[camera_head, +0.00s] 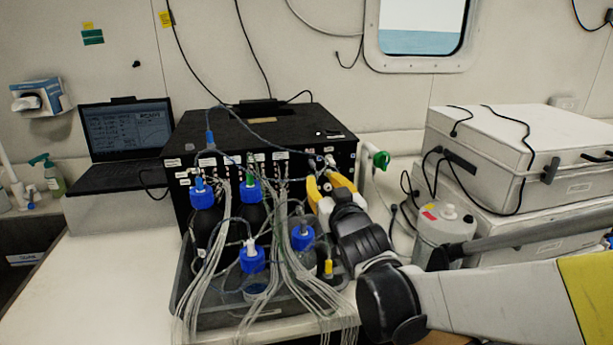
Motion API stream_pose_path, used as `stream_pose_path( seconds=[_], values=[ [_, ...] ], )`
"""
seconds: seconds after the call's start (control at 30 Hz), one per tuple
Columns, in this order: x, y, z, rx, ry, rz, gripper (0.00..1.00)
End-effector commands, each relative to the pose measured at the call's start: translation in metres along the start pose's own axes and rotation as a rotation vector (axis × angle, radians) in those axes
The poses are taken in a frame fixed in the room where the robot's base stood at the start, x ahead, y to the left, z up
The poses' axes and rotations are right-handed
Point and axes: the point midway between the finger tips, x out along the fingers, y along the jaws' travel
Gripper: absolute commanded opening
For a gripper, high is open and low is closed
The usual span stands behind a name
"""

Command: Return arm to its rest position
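My arm reaches in from the right edge, with white links and dark joints. My gripper (321,176) has yellow fingers and is in front of the right part of the black instrument box (265,125). The fingertips look apart, and I see nothing held between them. Whether the fingers touch the box front cannot be told. My wrist and forearm hide part of the bench and the right side of the tray.
A dark tray (250,322) holds several blue-capped bottles and many loose tubes below my gripper. A white jug (443,228) and stacked white cases (520,150) stand to the right. A laptop (125,135) stands left. The bench's left front (100,290) is clear.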

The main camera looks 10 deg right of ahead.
Motion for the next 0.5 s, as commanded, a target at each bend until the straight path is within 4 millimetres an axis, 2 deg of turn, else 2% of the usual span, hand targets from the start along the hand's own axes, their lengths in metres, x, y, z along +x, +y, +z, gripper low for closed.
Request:
stream_pose_path(
  seconds=[0.23, 0.33, 0.43, 0.5],
  values=[
    [0.0, 0.0, 0.0, 0.0, -0.001, 0.0, 0.31],
    [-0.006, 0.003, 0.002, 0.002, -0.03, 0.008, 0.31],
    [-0.027, 0.01, 0.011, 0.01, -0.122, 0.028, 0.31],
    [-0.052, 0.015, 0.024, 0.017, -0.224, 0.044, 0.31]
  ],
)
